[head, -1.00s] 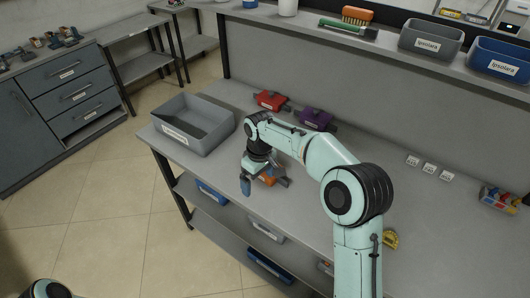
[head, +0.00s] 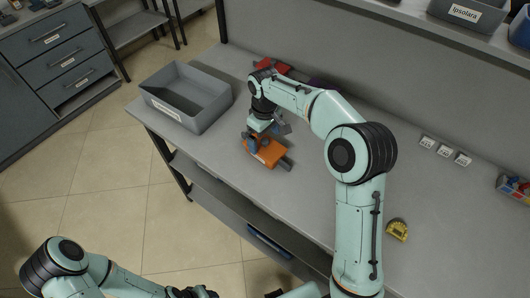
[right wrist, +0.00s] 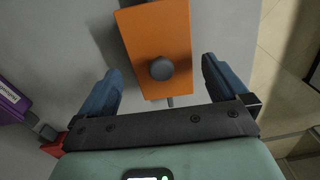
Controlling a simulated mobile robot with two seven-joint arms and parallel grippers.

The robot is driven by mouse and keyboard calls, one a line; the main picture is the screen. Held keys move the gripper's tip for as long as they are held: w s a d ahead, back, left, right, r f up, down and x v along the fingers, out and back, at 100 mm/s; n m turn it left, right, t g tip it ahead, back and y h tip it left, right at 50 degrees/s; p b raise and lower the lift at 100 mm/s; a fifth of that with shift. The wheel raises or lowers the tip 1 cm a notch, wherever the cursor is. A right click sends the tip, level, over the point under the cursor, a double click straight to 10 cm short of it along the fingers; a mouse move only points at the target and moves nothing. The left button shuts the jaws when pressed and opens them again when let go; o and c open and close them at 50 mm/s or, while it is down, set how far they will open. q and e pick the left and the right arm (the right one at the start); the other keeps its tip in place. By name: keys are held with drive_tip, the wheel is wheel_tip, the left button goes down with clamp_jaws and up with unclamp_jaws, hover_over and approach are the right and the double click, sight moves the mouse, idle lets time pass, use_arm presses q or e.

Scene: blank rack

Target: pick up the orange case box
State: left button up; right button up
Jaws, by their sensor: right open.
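The orange case box (head: 271,152) lies on the grey bench near its front edge, partly covered by my right gripper. In the right wrist view the orange case box (right wrist: 155,35) shows its flat orange face with a round dark knob (right wrist: 162,69). My right gripper (head: 255,143) is over the box in the head view. In the right wrist view the right gripper (right wrist: 160,66) is open, its blue fingers apart on either side of the knob end of the box. I cannot tell the remaining height exactly. My left arm shows at the bottom left, its fingers out of frame.
A grey open bin (head: 188,98) stands left of the box on the bench. A red case (head: 271,66) and a mostly hidden purple case (head: 322,84) lie behind my right arm. A yellow tape measure (head: 397,229) lies to the right. The bench's front edge is close.

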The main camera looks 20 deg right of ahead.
sight(265, 148)
drive_tip(key=f, duration=0.5)
drive_tip(key=shift+s+f, duration=0.2)
drive_tip(key=shift+f, duration=0.15)
drive_tip(key=c, duration=0.9)
